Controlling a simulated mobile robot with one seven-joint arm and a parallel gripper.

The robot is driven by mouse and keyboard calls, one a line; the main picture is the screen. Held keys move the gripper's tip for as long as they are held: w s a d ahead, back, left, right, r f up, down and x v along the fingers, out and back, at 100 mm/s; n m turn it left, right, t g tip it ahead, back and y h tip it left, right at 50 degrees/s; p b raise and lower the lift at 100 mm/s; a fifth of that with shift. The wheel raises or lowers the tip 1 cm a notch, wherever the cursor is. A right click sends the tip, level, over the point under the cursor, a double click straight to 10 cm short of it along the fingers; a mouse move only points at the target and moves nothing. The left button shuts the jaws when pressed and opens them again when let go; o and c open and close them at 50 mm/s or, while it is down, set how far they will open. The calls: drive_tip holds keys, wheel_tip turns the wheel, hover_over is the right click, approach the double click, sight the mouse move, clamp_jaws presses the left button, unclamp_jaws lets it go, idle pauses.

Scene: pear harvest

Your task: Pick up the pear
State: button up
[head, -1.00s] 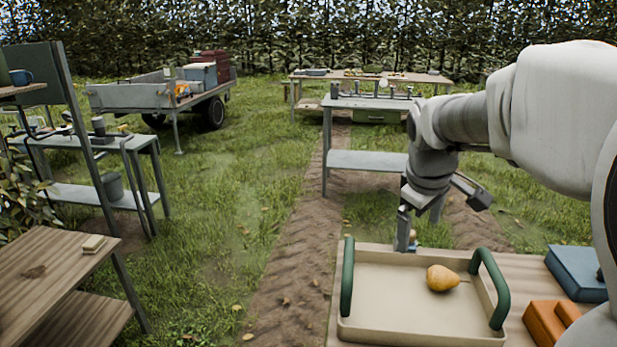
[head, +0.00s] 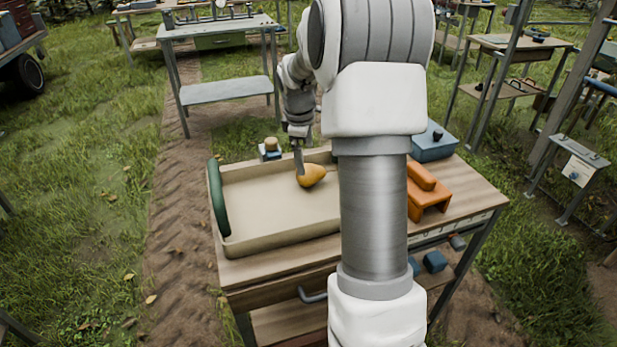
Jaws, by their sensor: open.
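A yellow-orange pear (head: 312,176) lies in the beige tray (head: 262,241) on the wooden table, toward the tray's far side. My gripper (head: 300,170) points down right at the pear, with a finger showing at its left side. The jaws are open; the other finger is hidden, and I cannot tell whether the visible finger touches the pear. My arm hides the right part of the tray and its right handle.
The tray's green left handle (head: 219,198) stands up. An orange block-like object (head: 429,190) and a blue box (head: 433,143) are right of my arm. A small jar-like item (head: 270,149) stands behind the tray. Grass surrounds the table.

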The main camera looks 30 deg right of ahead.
sight(308, 167)
drive_tip(key=b+x, duration=0.1)
drive_tip(key=x, duration=0.7)
drive_tip(key=shift+d+f+b, duration=0.2)
drive_tip(key=shift+f+b, duration=0.1)
drive_tip(key=shift+f, duration=0.05)
drive_tip(key=c, duration=1.3)
drive_tip(key=shift+r, duration=0.1)
